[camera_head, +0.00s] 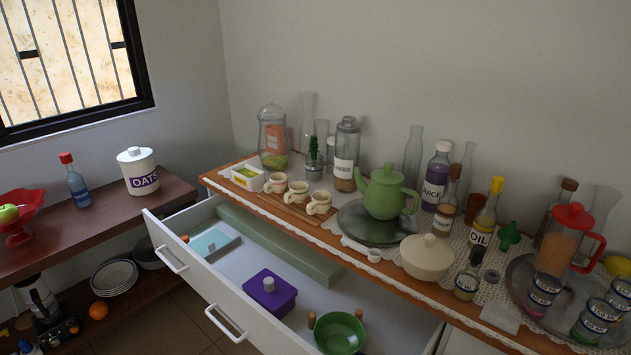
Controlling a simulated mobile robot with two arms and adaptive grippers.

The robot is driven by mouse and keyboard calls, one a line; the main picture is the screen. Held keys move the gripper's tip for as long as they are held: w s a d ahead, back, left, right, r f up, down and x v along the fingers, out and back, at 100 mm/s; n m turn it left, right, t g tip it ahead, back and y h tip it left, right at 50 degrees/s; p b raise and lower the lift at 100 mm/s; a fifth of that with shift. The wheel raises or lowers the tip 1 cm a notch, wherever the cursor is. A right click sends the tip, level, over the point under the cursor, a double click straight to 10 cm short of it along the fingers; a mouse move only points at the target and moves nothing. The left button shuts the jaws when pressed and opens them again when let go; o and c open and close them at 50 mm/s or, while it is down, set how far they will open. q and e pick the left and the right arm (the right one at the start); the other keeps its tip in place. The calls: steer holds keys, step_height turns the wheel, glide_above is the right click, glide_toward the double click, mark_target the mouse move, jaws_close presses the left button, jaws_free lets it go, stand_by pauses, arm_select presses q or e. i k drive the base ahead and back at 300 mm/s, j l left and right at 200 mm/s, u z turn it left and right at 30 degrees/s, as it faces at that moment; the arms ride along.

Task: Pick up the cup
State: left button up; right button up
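Three small cream cups stand upright in a row on the wooden top of the drawer unit, left of the green teapot (384,192). They are a left cup (276,184), a middle cup (296,193) and a right cup (319,205). They stand close together on or beside a wooden board (283,211). I cannot tell which one the task means. Neither of my grippers shows in the head view.
An open drawer (212,291) sticks out below the cups, holding a purple box (270,295) and a green bowl (340,334). Glass jars (346,160) stand behind the cups. A cream lidded pot (427,262) and several bottles crowd the right.

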mark_target(276, 185)
steer(key=i+j+z, duration=0.2)
steer(key=j, duration=0.3)
steer(key=i+j+z, duration=0.2)
steer(key=j, duration=0.3)
steer(key=j+z, duration=0.2)
steer(key=j, duration=0.3)
steer(key=j+z, duration=0.2)
steer(key=j, duration=0.4)
steer(key=i, duration=0.05)
